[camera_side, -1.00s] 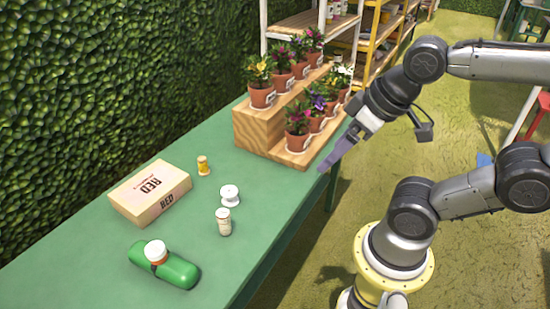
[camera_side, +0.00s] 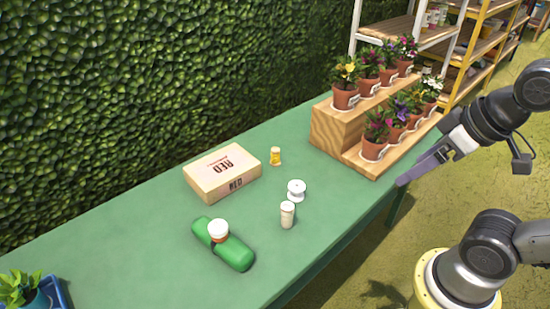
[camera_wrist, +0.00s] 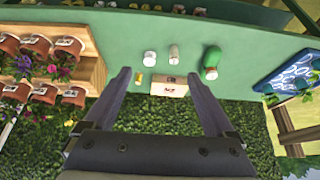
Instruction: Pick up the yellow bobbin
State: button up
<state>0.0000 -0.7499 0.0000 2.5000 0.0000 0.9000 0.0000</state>
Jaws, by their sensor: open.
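The yellow bobbin (camera_side: 275,156) stands upright on the green table, just right of the cardboard box's far corner. It also shows in the wrist view (camera_wrist: 138,79), small, between my two fingers and closer to the left one in the picture. My gripper (camera_side: 402,180) is off the table's right edge near the flower stand in the side view, well away from the bobbin. In the wrist view its fingers (camera_wrist: 158,78) are wide apart with nothing held between them.
The cardboard box (camera_side: 222,172) is beside the bobbin. A white spool (camera_side: 296,190), a white-capped jar (camera_side: 287,215) and a green case (camera_side: 232,253) with another jar (camera_side: 218,231) are nearer. A wooden stand (camera_side: 338,131) holds potted flowers. A hedge (camera_side: 150,90) borders the table.

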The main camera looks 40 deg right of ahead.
jog(key=shift+c, duration=0.3)
jog(key=shift+c, duration=1.4)
